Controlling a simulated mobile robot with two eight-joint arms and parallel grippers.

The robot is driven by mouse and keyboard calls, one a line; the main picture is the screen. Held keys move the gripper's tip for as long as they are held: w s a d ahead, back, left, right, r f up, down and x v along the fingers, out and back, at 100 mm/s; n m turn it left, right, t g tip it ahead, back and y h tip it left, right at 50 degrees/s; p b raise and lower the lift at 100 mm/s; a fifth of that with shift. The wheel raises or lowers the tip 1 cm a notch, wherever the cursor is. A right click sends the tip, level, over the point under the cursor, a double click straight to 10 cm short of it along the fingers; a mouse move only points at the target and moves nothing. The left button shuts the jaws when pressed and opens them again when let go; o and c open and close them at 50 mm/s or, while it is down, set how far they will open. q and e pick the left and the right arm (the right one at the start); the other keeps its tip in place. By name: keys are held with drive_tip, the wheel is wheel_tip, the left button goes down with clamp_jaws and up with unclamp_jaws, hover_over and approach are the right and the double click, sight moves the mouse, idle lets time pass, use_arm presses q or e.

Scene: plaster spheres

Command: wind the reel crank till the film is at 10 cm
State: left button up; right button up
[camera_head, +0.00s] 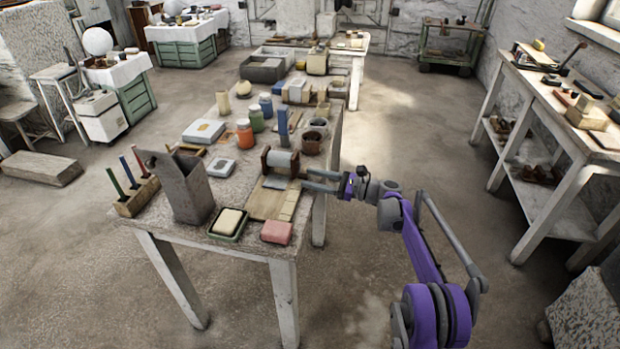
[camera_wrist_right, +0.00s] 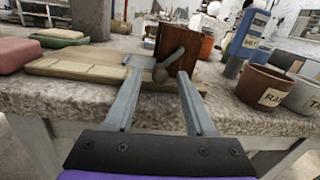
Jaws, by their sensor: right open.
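The reel (camera_head: 281,162) is a pale roll between wooden cheeks near the table's right edge. A flat grey film (camera_head: 275,182) comes from it onto a wooden board (camera_head: 264,204) with pale marked steps. In the right wrist view, the crank (camera_wrist_right: 174,57) is a metal arm on the wooden cheek (camera_wrist_right: 185,48), with a brown round knob (camera_wrist_right: 160,75) at its lower end. My right gripper (camera_head: 307,180) is open, and its fingers lie either side of the knob in that view; contact cannot be told. My left gripper is not in view.
A pink block (camera_head: 276,232) and a green soap dish (camera_head: 228,224) stand at the front edge. A tall grey container (camera_head: 186,190) is at left. Floor right of the table is open.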

drive_tip(key=v, duration=0.9)
drive_tip(key=shift+d+p, duration=0.3)
drive_tip(key=shift+d, duration=0.1)
drive_tip(key=shift+s, duration=0.1)
